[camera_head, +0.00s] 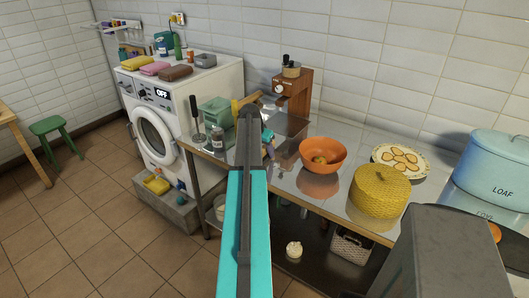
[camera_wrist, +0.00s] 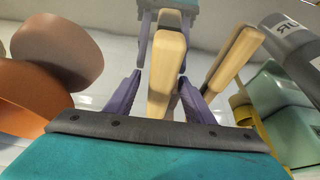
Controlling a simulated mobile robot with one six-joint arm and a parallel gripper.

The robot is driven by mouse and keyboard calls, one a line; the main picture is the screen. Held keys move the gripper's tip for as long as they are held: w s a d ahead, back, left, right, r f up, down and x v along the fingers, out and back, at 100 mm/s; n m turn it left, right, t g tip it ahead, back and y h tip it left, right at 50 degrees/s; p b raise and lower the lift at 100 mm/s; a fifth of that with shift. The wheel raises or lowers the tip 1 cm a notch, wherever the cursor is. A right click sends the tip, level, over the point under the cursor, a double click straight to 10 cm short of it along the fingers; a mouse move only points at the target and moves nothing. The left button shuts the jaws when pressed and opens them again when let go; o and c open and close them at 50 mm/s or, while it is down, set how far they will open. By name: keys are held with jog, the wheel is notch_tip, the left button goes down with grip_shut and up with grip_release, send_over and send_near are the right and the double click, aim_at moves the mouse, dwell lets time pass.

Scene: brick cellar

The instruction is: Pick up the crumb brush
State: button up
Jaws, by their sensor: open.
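A pale wooden piece (camera_wrist: 166,75), which looks like the crumb brush's handle, stands between the two purple fingers of my gripper (camera_wrist: 160,82) in the wrist view. The fingers are apart on either side of it; I cannot tell whether they touch it. A second wooden handle (camera_wrist: 236,58) slants to the right, outside the fingers. In the head view, my arm covers most of the gripper and the spot it reaches. A wooden handle (camera_head: 243,101) shows beside the arm there; I cannot make out any bristles.
Green tins (camera_head: 215,112) and a jar (camera_head: 217,139) stand left. A brown grinder (camera_head: 294,88) is behind.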

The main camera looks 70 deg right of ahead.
aim_at(264, 147)
dwell(0.4)
jog(key=c, duration=1.2)
jog(key=shift+o, duration=0.2)
jog(key=shift+r, duration=0.15)
jog(key=shift+r+b, duration=0.85)
jog(key=shift+r, duration=0.8)
jog(key=s+a+b, duration=0.1)
jog(key=s+a, duration=0.1)
jog(key=a, duration=0.5)
jog(key=s+a+r+b, duration=0.1)
jog(key=s+a+b, duration=0.1)
jog(key=a, duration=0.6)
jog(key=shift+s+r, duration=0.25)
jog(key=shift+s, duration=0.3)
jog(key=shift+a, duration=0.1)
